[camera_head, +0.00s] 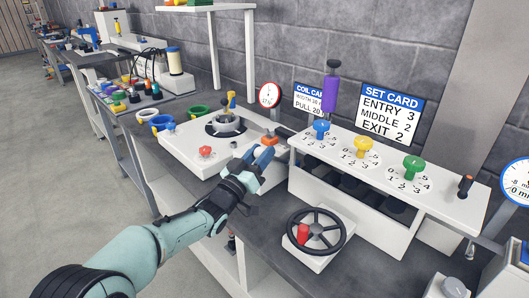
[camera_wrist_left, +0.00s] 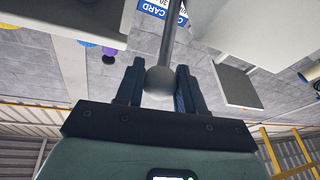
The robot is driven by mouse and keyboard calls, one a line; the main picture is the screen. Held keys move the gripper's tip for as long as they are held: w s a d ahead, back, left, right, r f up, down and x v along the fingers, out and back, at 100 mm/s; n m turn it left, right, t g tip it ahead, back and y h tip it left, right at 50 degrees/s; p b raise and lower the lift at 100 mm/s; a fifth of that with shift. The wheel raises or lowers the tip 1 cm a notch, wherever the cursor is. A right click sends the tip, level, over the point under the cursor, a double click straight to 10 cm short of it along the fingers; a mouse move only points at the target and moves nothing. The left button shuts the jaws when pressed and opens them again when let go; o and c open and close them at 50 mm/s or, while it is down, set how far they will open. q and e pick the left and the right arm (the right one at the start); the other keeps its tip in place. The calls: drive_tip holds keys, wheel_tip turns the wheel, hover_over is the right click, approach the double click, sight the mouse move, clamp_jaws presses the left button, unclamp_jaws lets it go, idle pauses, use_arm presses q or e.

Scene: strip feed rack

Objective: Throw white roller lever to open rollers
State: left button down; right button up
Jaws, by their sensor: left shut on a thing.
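My left gripper (camera_head: 262,158) is beside the near right side of the white machine box (camera_head: 190,152), left of the dial stand. In the left wrist view its two dark fingers (camera_wrist_left: 158,84) are shut on a ball knob (camera_wrist_left: 160,80), one finger on each side. The knob looks pale grey in shade and sits at the end of a straight grey rod (camera_wrist_left: 169,38), the roller lever. The gripper hides the lever in the head view. The rollers cannot be made out. My right gripper is not in view.
The white dial stand (camera_head: 300,180) with blue (camera_head: 321,128), yellow (camera_head: 363,147) and green (camera_head: 413,165) knobs stands to the right. A black handwheel (camera_head: 316,232) is in front of it. An orange block (camera_head: 271,140) is just behind the gripper. A set card (camera_head: 389,113) hangs behind.

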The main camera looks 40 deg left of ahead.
use_arm(q)
drive_tip(key=shift+f, duration=0.45)
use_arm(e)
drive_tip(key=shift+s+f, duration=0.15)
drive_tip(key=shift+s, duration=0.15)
use_arm(q)
drive_tip(key=c, duration=0.7)
unclamp_jaws()
drive_tip(key=shift+r, duration=0.1)
drive_tip(key=shift+s, duration=0.3)
drive_tip(key=p+v, duration=0.1)
drive_tip(key=v, duration=1.2)
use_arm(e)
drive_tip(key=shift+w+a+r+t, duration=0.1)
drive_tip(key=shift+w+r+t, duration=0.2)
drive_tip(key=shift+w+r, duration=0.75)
use_arm(q)
drive_tip(key=shift+w, duration=0.1)
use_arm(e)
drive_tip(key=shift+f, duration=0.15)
